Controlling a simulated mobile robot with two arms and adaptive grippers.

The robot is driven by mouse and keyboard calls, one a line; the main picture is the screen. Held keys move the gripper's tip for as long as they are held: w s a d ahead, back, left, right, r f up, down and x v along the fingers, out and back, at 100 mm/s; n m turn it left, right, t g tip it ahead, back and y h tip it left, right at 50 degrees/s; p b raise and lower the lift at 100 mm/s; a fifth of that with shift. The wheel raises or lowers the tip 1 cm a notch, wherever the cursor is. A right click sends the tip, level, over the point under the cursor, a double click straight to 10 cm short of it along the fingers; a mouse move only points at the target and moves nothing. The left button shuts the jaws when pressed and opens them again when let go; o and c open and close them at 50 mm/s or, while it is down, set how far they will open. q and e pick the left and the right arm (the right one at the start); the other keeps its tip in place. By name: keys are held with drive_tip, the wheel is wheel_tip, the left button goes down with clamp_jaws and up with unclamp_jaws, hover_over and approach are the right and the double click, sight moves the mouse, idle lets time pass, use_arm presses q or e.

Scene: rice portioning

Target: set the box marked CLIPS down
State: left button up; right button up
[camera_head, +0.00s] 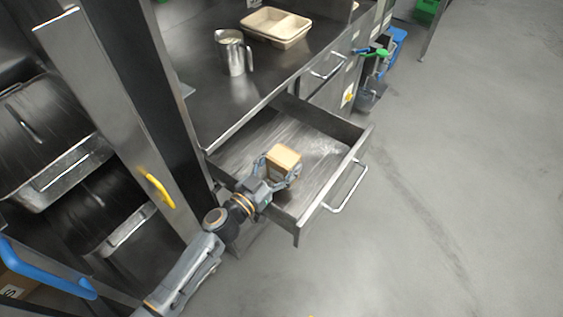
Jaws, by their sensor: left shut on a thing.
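A small tan box (285,157) is between the fingers of my left gripper (283,168), inside the outline of an open drawer (327,157). My left gripper is shut on the box. No marking can be read on it from here, so I cannot confirm that it says CLIPS. I cannot tell whether the box touches the drawer floor or is held above it. My right gripper is not in view.
The drawer is otherwise empty, with a bar handle (347,190) at its front. A steel post (125,110) rises on the left. Open floor lies right.

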use_arm(q)
drive_tip(key=shift+f, duration=0.2)
drive_tip(key=o, duration=1.3)
